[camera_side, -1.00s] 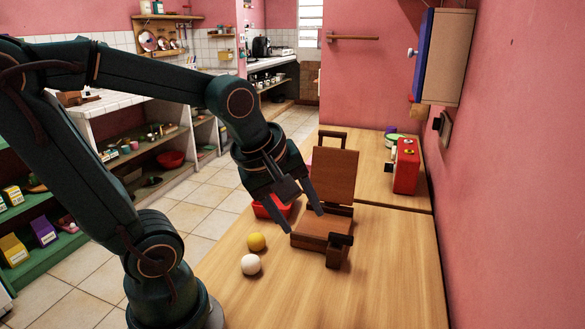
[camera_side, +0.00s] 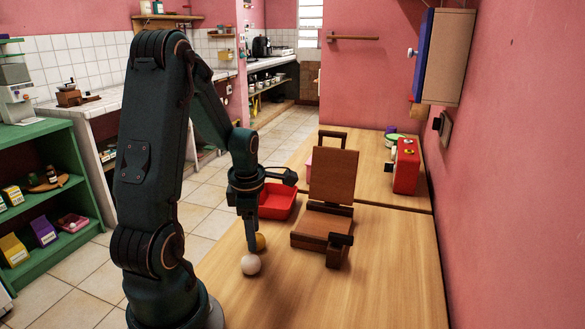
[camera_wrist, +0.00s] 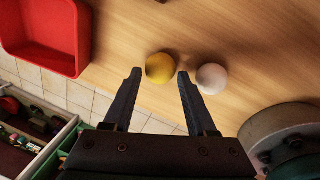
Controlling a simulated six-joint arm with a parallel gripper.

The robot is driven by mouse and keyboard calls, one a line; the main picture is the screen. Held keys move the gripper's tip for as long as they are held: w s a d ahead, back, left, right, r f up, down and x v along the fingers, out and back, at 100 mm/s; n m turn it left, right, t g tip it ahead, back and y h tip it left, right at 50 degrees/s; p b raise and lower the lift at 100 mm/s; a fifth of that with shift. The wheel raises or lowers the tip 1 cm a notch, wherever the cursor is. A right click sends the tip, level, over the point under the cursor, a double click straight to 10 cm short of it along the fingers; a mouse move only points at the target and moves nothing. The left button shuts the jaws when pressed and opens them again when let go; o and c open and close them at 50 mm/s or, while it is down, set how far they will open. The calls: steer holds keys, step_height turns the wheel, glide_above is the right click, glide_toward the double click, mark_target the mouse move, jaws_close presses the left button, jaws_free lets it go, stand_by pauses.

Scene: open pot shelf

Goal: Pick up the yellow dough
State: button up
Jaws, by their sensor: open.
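The yellow dough (camera_side: 260,242) is a small ball on the wooden table, partly hidden by my gripper in the side view. My gripper (camera_wrist: 160,74) is open and empty, pointing down at the yellow dough. In the side view my gripper (camera_side: 249,246) hangs low over the table by both balls.
A red tray (camera_side: 292,203) stands behind the balls at the table's left edge. A wooden press (camera_side: 322,232) with a raised lid stands to the right. A red box (camera_side: 406,168) is at the back by the wall. The front right of the table is clear.

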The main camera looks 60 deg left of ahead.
steer(key=shift+a+f, duration=0.1)
steer(key=shift+f, duration=0.8)
jaws_close()
